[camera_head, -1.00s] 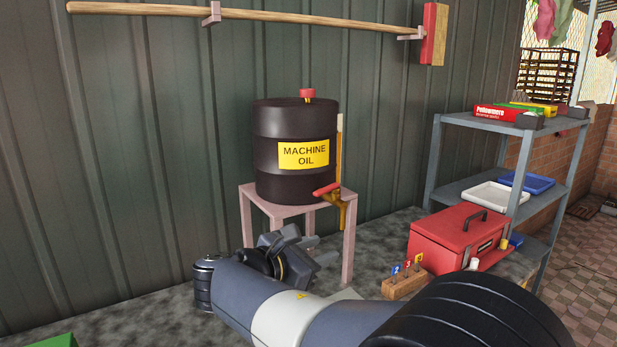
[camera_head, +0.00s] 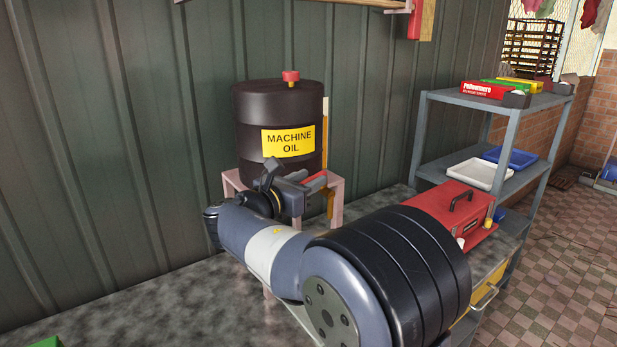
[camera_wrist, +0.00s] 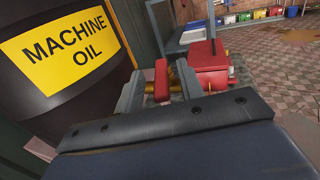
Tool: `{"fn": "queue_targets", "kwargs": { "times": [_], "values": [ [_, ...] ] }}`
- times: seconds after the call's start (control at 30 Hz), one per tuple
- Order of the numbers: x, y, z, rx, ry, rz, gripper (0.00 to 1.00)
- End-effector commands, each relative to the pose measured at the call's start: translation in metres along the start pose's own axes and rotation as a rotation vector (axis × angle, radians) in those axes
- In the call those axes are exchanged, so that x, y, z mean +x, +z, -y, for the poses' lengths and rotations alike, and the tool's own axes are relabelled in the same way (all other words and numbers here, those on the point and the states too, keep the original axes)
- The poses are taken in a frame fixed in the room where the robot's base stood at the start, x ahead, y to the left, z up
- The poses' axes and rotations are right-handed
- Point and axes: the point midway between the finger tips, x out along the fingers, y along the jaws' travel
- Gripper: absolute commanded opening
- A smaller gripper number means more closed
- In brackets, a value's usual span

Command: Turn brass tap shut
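The brass tap (camera_head: 330,204) sits low on the front right of the black machine oil drum (camera_head: 262,110), mostly hidden behind my gripper in the head view. Its red lever handle (camera_head: 316,177) shows just above the fingertips. In the wrist view the red handle (camera_wrist: 162,80) stands between my two fingers, with a bit of brass (camera_wrist: 174,76) behind it. My gripper (camera_head: 312,184) is open, with one finger on each side of the handle. The tap's spout is hidden in the wrist view.
The drum stands on a pink stand (camera_head: 338,188) against a ribbed metal wall. A red toolbox (camera_head: 450,215) lies to the right of it. A grey shelf (camera_head: 515,115) with trays stands further right.

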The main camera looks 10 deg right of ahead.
Motion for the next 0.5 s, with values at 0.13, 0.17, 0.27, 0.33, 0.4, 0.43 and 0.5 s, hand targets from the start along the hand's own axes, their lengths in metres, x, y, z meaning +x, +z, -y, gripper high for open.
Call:
{"fn": "queue_targets", "kwargs": {
  "times": [0.13,0.17,0.27,0.33,0.4,0.43,0.5],
  "values": [
    [0.0053,0.0001,0.0001,0.0,0.0,0.0,0.36],
    [0.0055,0.0,0.0,0.0,0.0,0.0,0.36],
    [0.0054,-0.0001,0.0,0.0,0.0,0.0,0.36],
    [0.0053,-0.0001,0.0,0.0,0.0,0.0,0.36],
    [0.0052,-0.0002,0.0,0.0,0.0,0.0,0.31],
    [0.0052,-0.0002,0.0,0.0,0.0,0.0,0.29],
    [0.0051,-0.0002,0.0,0.0,0.0,0.0,0.23]
  ]
}}
